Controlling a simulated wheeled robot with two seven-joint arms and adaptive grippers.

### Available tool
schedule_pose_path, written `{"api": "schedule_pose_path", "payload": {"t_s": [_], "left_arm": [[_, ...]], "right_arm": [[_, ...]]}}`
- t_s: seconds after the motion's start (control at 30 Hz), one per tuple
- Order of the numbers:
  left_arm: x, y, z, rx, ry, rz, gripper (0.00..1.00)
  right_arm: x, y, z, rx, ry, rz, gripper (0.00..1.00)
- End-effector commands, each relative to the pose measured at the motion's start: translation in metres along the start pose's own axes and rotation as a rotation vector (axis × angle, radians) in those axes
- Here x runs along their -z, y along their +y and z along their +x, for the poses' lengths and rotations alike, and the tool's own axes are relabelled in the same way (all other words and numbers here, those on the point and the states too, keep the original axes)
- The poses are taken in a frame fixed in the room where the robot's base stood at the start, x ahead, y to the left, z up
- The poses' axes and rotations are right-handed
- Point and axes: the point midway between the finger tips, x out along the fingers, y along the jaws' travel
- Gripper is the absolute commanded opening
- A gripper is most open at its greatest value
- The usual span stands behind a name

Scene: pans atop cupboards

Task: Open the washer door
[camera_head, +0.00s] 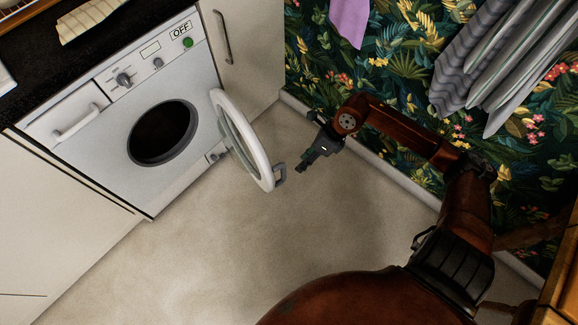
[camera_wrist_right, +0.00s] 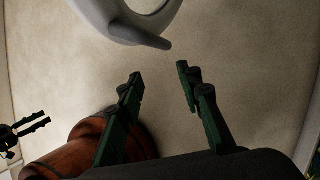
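The white washer (camera_head: 95,140) stands at the left in the head view, with its dark round opening showing. Its ring-shaped door (camera_head: 245,150) is swung wide open to the right, with a grey handle (camera_head: 281,176) at its free edge. My right gripper (camera_head: 301,167) is just right of the handle, apart from it. In the wrist view the right gripper (camera_wrist_right: 158,72) is open and empty, with the door's rim (camera_wrist_right: 110,20) and handle (camera_wrist_right: 148,39) ahead. My left gripper (camera_wrist_right: 42,124) shows only at the left edge of the wrist view, its fingers apart and empty.
A dark worktop (camera_head: 60,45) with a striped cloth (camera_head: 88,18) runs above the washer. A cupboard (camera_head: 245,50) stands beside it. Cloths (camera_head: 500,60) hang on the patterned wall at the right. The floor (camera_head: 190,255) before the washer is clear.

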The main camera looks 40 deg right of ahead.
Motion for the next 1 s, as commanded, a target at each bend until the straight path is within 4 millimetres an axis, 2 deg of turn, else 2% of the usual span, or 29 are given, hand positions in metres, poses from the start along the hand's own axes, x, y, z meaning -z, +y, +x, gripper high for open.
{"api": "schedule_pose_path", "payload": {"t_s": [0.13,0.2,0.3,0.37,0.5,0.6,0.7,0.87,1.0], "left_arm": [[-0.004,-0.005,-0.020,0.023,-0.045,0.004,0.40],[-0.007,-0.008,-0.028,0.034,-0.072,0.005,0.40],[-0.013,-0.012,-0.041,0.050,-0.111,0.005,0.40],[-0.016,-0.015,-0.048,0.061,-0.135,0.005,0.40],[-0.023,-0.020,-0.064,0.082,-0.182,0.003,0.40],[-0.028,-0.023,-0.073,0.095,-0.210,0.000,0.40],[-0.034,-0.026,-0.080,0.103,-0.244,-0.006,0.40],[-0.037,-0.027,-0.091,0.111,-0.271,-0.010,0.40],[-0.036,-0.026,-0.088,0.107,-0.264,-0.010,0.40]], "right_arm": [[0.006,0.044,0.014,-0.339,-0.008,0.436,0.33],[0.003,0.058,0.018,-0.503,-0.002,0.674,0.33],[-0.003,0.064,0.020,-0.724,0.020,1.019,0.33],[-0.005,0.059,0.022,-0.848,0.037,1.227,0.33],[-0.004,0.033,0.032,-1.092,0.081,1.663,0.33],[0.006,0.010,0.043,-1.222,0.110,1.916,0.33],[0.021,-0.007,0.063,-1.328,0.185,2.103,0.33],[0.033,-0.025,0.074,-1.430,0.246,2.267,0.33],[0.028,-0.024,0.079,-1.452,0.260,2.293,0.33]]}}
